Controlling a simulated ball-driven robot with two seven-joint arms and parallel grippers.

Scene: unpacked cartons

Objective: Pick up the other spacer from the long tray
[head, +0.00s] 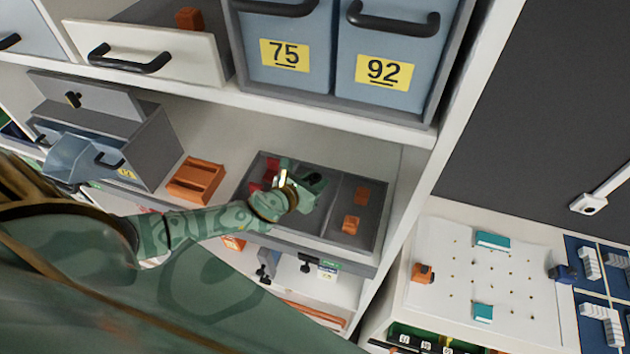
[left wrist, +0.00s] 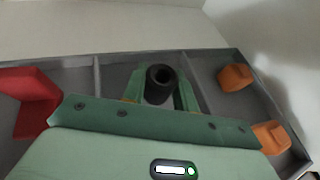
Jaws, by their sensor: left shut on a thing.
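The long tray (head: 335,248) is dark grey, has dividers and lies on the shelf. My left gripper (head: 308,188) is over its middle compartment. In the left wrist view the green fingers (left wrist: 161,95) are shut on a black, hollow, round spacer (left wrist: 161,82), with its open end facing the camera. I cannot tell whether the spacer still touches the tray floor. In the head view the spacer is hidden or too small to tell from the gripper. No other spacer shows in the tray. My right gripper is not in view.
A red bracket (left wrist: 28,105) lies in the left compartment. Two orange blocks (head: 362,195) (head: 350,225) lie in the right one. An orange tray (head: 196,180) stands to the left. The shelf's side panel (head: 425,180) stands to the right.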

